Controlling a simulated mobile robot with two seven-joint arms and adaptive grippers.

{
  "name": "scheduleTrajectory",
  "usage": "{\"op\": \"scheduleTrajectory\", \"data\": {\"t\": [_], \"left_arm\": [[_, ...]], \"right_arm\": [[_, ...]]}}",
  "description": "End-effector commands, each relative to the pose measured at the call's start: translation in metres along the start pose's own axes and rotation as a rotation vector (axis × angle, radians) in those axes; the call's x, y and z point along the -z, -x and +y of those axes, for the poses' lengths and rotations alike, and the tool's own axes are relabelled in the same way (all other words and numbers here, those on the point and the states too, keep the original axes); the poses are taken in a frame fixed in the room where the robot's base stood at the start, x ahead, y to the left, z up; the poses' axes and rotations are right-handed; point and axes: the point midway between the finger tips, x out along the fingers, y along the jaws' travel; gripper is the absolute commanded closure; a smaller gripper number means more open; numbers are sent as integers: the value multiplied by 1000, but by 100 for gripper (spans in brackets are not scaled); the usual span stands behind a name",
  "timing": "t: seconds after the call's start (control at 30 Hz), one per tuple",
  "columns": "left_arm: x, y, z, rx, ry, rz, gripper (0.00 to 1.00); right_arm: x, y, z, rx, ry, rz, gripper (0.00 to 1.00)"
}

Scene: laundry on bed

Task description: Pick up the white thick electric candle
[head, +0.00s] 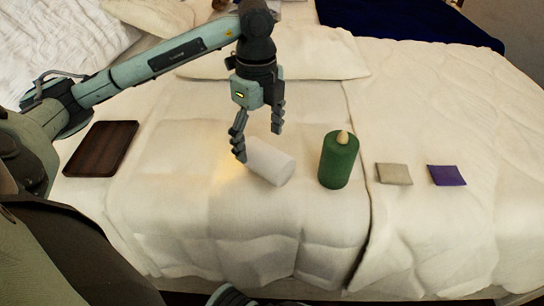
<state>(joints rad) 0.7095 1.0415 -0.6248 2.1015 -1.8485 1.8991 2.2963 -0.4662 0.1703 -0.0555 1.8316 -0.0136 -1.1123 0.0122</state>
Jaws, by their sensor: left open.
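The white thick candle (269,163) lies on its side on the cream bedspread, near the middle of the head view. My left gripper (260,145) comes down from above, with its two fingers spread. One finger is at the candle's left end and the other is above and behind the candle. I cannot tell whether a finger touches it. The jaws are open and nothing is held. My right gripper is not clearly in view.
A green candle (338,162) stands upright right of the white one. A beige cloth square (394,174) and a purple square (446,175) lie further right. A dark brown tray (101,149) lies at left. A pillow (310,62) is behind.

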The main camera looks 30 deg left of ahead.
Motion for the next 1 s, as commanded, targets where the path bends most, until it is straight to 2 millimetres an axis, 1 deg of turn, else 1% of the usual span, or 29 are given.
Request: {"op": "scheduleTrajectory", "data": {"t": [0.17, 0.3, 0.43, 0.63, 0.67, 0.8, 1.0], "left_arm": [[1, -24, 2, -4, -2, 3, 18], [2, -45, 2, -4, -1, 4, 18], [2, -54, 1, -1, -3, 3, 18], [2, -54, 1, 0, -4, 4, 18], [2, -54, 1, 0, -4, 4, 20], [2, -54, 1, 1, -4, 4, 38], [2, -54, 1, 1, -4, 5, 63]], "right_arm": [[-5, 2, -2, 3, 0, -4, 100], [-9, -4, -2, 5, -1, -7, 100], [-12, -7, -2, 6, -1, -14, 100], [-8, -7, -2, 5, -2, -9, 100], [-6, -7, -2, 4, -2, -7, 100], [-1, -5, -1, 4, -3, 3, 100], [2, -3, -1, 4, -3, 9, 100]]}}
